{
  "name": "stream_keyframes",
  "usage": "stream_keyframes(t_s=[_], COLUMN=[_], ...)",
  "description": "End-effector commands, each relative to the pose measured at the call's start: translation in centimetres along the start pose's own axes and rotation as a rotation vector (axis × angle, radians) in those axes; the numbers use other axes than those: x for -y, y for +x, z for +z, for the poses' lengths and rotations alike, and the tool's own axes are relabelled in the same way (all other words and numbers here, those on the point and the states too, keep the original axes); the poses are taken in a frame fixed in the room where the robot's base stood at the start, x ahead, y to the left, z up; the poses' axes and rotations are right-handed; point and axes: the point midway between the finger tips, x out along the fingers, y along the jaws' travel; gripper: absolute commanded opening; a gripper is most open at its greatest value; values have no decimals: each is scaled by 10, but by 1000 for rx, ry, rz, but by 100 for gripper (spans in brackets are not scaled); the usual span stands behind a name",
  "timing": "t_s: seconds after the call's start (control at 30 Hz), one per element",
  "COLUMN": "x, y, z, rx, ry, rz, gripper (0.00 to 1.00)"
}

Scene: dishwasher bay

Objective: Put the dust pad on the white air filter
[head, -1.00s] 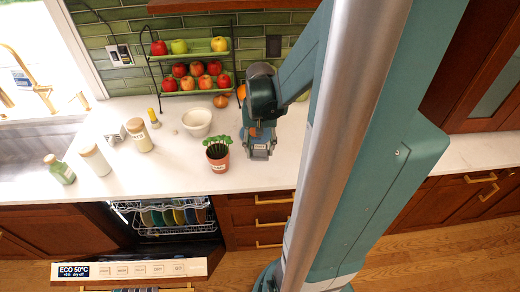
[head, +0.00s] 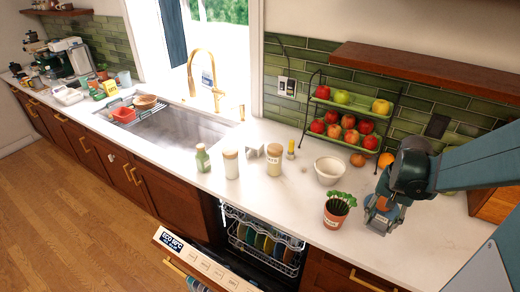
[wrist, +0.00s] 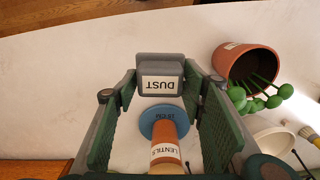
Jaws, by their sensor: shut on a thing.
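My gripper (head: 382,215) is low over the counter at the right of the head view, beside the potted plant. In the wrist view its green-padded fingers (wrist: 158,92) are closed around the dust pad (wrist: 160,78), a grey block with a white label reading DUST. The pad sits between the fingertips. In the head view the pad is hard to tell apart from the gripper. I cannot identify the white air filter for certain; a flat white thing (head: 68,96) lies on the far left counter.
A potted plant (head: 337,208) stands close by the gripper, with a white bowl (head: 329,170) behind it. Jars (head: 231,164) stand near the sink (head: 175,128). A blue disc (wrist: 158,121) and a lentils jar (wrist: 164,146) show between the fingers. The dishwasher (head: 265,243) is open below.

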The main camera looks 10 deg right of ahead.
Motion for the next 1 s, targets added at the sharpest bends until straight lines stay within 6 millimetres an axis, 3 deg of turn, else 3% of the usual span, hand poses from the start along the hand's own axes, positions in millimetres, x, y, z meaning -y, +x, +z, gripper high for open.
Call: stream_keyframes(t_s=[0.37, 0.7, 1.0], x=[68, 155, 239], y=[-23, -42, -53], z=[-60, -114, -150], rx=[0, 0, 0], ry=[-21, -41, -58], rz=[0, 0, 0], gripper=[29, 29, 29])
